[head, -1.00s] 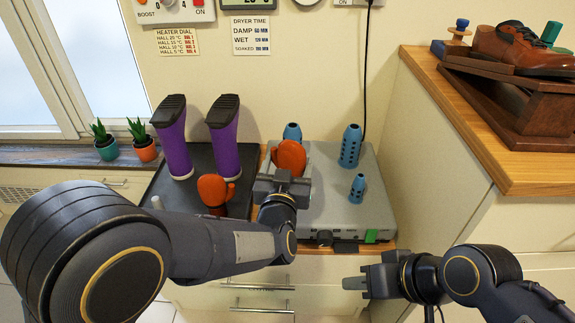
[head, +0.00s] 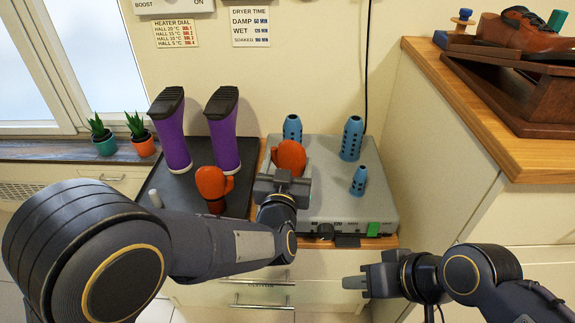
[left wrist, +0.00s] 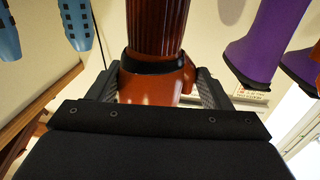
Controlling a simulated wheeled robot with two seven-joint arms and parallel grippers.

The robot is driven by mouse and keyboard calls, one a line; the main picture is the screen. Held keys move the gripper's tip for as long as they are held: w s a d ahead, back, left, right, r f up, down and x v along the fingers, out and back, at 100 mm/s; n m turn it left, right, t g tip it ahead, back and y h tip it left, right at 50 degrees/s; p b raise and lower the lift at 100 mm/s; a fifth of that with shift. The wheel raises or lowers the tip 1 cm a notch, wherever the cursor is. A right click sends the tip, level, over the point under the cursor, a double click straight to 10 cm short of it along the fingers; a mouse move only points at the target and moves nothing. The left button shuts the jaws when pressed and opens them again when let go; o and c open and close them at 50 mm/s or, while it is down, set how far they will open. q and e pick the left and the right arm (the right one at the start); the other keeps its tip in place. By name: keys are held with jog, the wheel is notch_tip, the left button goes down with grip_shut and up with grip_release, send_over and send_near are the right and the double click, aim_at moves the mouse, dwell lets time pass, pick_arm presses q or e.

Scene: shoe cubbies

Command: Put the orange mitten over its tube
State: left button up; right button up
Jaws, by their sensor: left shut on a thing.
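My left gripper (head: 284,178) is shut on an orange mitten (head: 290,156) and holds it upright above the grey dryer box (head: 327,215). In the left wrist view the mitten's orange part (left wrist: 150,86) is between the fingers, with a dark band and a ribbed reddish cuff beyond. Blue perforated tubes stand on the box: one behind the mitten (head: 292,127), a tall one (head: 351,138) and a short one (head: 359,180) to the right. Whether a tube is under the mitten is hidden. My right gripper (head: 352,283) is low in front, off the box; its finger gap is unclear.
A second orange mitten (head: 212,184) and two purple boots (head: 174,146) (head: 222,140) stand on the dark tray (head: 198,150) at left. Two potted plants (head: 104,142) (head: 141,141) are on the sill. A wooden-topped cabinet (head: 455,118) with a brown shoe (head: 520,30) stands at right.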

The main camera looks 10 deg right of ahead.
pick_arm(q)
jog(key=shift+f, duration=0.3)
jog(key=o, duration=1.1)
jog(key=shift+r, duration=0.1)
jog(key=shift+c, duration=0.2)
jog(key=p+v, duration=0.1)
jog(key=v, duration=0.7)
